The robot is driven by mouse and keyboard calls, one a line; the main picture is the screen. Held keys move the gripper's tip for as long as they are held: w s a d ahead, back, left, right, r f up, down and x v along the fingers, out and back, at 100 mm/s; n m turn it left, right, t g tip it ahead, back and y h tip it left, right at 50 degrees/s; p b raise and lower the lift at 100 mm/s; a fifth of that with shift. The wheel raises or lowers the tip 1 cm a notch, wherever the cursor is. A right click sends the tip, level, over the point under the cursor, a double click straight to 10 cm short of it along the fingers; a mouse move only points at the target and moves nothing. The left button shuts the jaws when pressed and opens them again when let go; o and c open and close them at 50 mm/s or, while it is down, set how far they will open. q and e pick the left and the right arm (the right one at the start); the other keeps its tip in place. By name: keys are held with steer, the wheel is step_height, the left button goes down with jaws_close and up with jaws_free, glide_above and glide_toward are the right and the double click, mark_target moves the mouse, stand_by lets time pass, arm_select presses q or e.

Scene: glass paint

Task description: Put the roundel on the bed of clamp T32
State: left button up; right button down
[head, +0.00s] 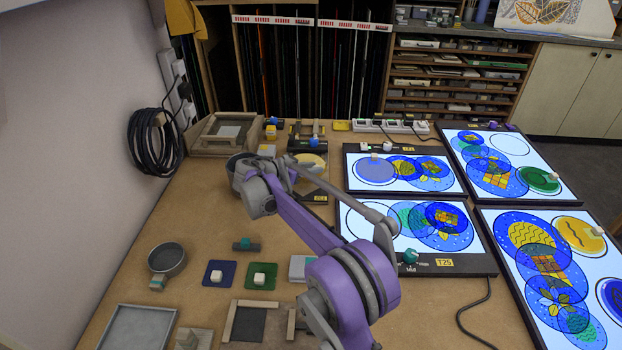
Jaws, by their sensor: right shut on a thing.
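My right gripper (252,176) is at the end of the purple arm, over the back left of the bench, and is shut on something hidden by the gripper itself. A pale yellow disc (312,160), which looks like a roundel, shows just right of the gripper, over a black base with a yellow label (320,198); I cannot tell whether it touches the gripper. A dark device with a blue knob (314,143) stands behind the disc. No label reading T32 is legible. My left gripper is not in view.
Lit panels with blue, green and yellow glass discs fill the right side; one is labelled T25 (445,262). A grey cup (167,260), blue tile (219,273) and green tile (262,276) stand at the front left. A wooden frame (222,133) is at the back left.

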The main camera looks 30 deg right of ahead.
mark_target(306, 178)
steer(key=shift+f, duration=1.8)
steer(key=shift+f, duration=0.1)
steer(key=c, duration=0.7)
jaws_free()
steer(key=v, duration=1.2)
